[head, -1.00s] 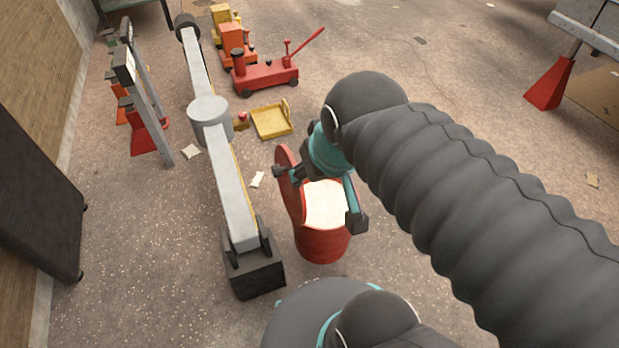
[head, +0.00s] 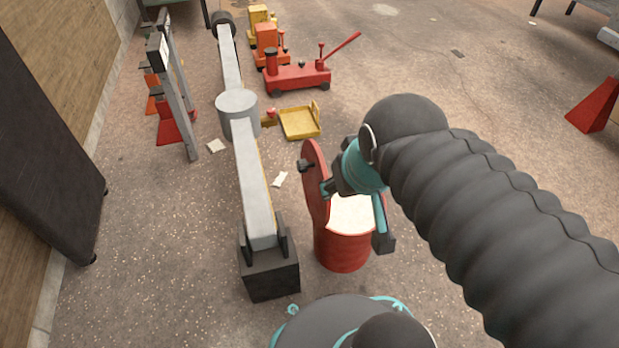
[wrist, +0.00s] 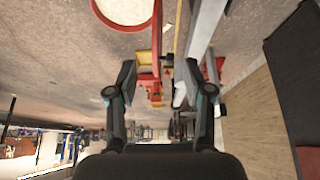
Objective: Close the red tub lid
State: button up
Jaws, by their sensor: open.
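The red tub (head: 342,250) stands on the floor right of the near end of the grey beam, its open top showing a pale inside. Its red lid (head: 314,175) stands upright at the tub's left edge, open. In the wrist view a red rim with a pale inside, seemingly the tub's (wrist: 96,12), is at the top left, and a narrow red strip, seemingly the lid edge-on (wrist: 157,38), shows between the fingers. My gripper (head: 350,208) is open over the tub, beside the lid. One finger is near the lid, the other over the right rim; contact cannot be told.
The grey beam (head: 252,185) on its black block (head: 270,275) runs along the left of the tub. A yellow tray (head: 300,123) and a red floor jack (head: 297,77) lie beyond. A dark cabinet (head: 45,140) is at far left. Floor right of the tray is clear.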

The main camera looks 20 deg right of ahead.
jog(key=shift+a, duration=0.25)
jog(key=c, duration=0.4)
jog(key=shift+n+g+y, duration=0.3)
jog(key=shift+n+g, duration=0.5)
jog(key=w+a+f, duration=0.2)
jog(key=a, duration=0.1)
jog(key=shift+a+f, duration=0.1)
jog(key=shift+f, duration=0.3)
grip_shut()
jog(key=w+a+f+n+g+h, duration=0.2)
jog(key=w+a+f+n+h, duration=0.15)
jog(key=w+a+n, duration=0.4)
jog(key=w+a+f+n+g+h, duration=0.2)
jog(key=w+a+n+h, duration=0.2)
jog(key=w+a+n, duration=0.4)
notch_tip(320, 180, up, 4)
jog(key=w+d+h, duration=0.1)
jog(key=w+d, duration=0.1)
jog(key=d, duration=0.1)
jog(key=d+r+b+x, duration=0.1)
jog(key=d+b+x, duration=0.1)
jog(key=x, duration=1)
jog(key=shift+w+d+n, duration=0.15)
jog(key=shift+d+n, duration=0.2)
jog(key=shift+n, duration=0.1)
